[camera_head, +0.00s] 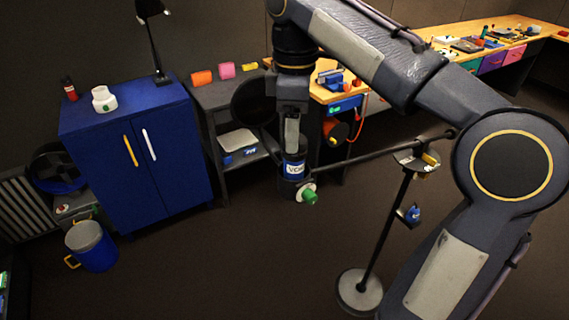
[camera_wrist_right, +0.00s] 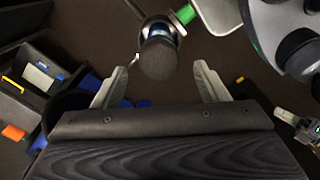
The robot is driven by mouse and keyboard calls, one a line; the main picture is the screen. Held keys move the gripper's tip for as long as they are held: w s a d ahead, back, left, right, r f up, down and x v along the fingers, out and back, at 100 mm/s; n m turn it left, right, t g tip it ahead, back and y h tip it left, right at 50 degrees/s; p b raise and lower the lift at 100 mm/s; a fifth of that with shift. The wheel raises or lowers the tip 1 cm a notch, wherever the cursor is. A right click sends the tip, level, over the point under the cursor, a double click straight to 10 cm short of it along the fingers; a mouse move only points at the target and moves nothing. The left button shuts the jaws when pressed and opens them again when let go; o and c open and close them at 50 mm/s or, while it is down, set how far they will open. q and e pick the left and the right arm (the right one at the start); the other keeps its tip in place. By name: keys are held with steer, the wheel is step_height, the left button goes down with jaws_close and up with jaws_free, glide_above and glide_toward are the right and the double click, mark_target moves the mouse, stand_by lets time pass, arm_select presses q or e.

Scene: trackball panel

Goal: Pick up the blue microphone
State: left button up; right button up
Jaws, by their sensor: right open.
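The blue microphone (camera_head: 294,168) hangs from the end of a boom on a floor stand, with a blue labelled band and a green knob (camera_head: 309,197) at its lower end. My right gripper (camera_head: 292,132) comes down from above, just over the microphone. In the right wrist view the microphone's dark rounded grille (camera_wrist_right: 158,58) shows between the two pale fingers of my open right gripper (camera_wrist_right: 165,66), with gaps on both sides. The fingers do not appear to touch it. Its blue band is partly hidden behind the grille there. My left gripper is not in view.
The stand's boom (camera_head: 375,155) runs right to a pole on a round base (camera_head: 358,293). A blue cabinet (camera_head: 165,180) stands at left, a blue bucket (camera_head: 93,247) beside it. A grey shelf (camera_head: 222,97) and wooden benches line the back. Floor left of the stand is clear.

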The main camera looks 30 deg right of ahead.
mark_target(295, 157)
steer(key=shift+w+a+r, duration=0.1)
steer(key=shift+w+a, duration=0.1)
steer(key=shift+w, duration=0.05)
steer(key=f, duration=0.5)
steer(key=f+b, duration=0.1)
steer(key=f, duration=0.1)
steer(key=shift+s+d+f, duration=0.3)
steer(key=shift+d+f, duration=0.1)
steer(key=c, duration=1.2)
